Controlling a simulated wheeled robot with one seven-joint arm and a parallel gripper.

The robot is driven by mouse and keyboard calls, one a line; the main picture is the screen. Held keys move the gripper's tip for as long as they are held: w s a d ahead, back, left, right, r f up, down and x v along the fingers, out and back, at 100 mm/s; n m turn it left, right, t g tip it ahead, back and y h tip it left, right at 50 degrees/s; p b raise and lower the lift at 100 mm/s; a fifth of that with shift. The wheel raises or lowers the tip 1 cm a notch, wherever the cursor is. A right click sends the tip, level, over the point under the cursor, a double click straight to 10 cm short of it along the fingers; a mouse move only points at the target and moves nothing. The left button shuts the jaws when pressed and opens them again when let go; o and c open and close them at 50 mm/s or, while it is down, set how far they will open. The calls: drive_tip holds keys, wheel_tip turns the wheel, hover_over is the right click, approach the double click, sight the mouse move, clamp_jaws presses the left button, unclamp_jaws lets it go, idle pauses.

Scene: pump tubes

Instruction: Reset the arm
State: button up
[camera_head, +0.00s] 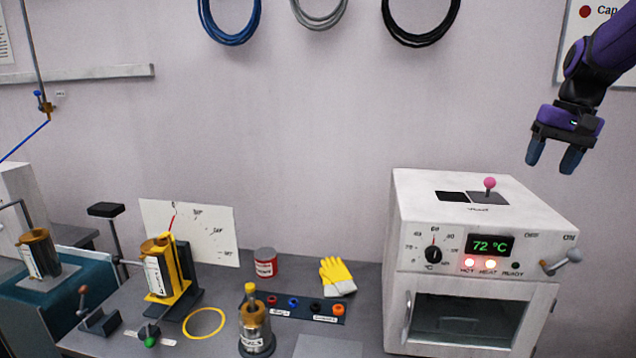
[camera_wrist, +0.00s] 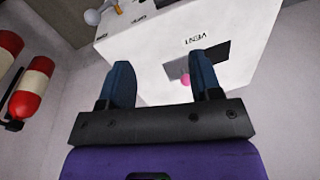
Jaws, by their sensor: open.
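My purple arm comes in at the upper right of the head view, with my gripper (camera_head: 553,158) hanging fingers down in the air above the right end of the white oven (camera_head: 408,225). Its two blue fingers are apart with nothing between them. In the wrist view my gripper (camera_wrist: 163,80) is also open and empty. Beyond its fingers is the oven (camera_wrist: 150,65), with the pink vent knob (camera_wrist: 185,79) on its top. In the head view the pink knob (camera_head: 490,183) stands beside a dark opening.
Hoses (camera_head: 420,40) hang on the wall. Red extinguishers (camera_wrist: 30,90) show in the wrist view.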

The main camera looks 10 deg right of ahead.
drive_tip(key=s+a+r+n+t+h, duration=0.1)
drive_tip(key=s+a+n, duration=0.1)
drive_tip(key=s+a, duration=0.8)
drive_tip(key=s+a+f+n+t, duration=0.2)
drive_tip(key=s+a+f+t, duration=0.1)
drive_tip(key=s+a, duration=0.6)
drive_tip(key=shift+s+a+f+n, duration=0.4)
drive_tip(key=shift+s+f, duration=0.4)
drive_tip(key=shift+s, duration=0.3)
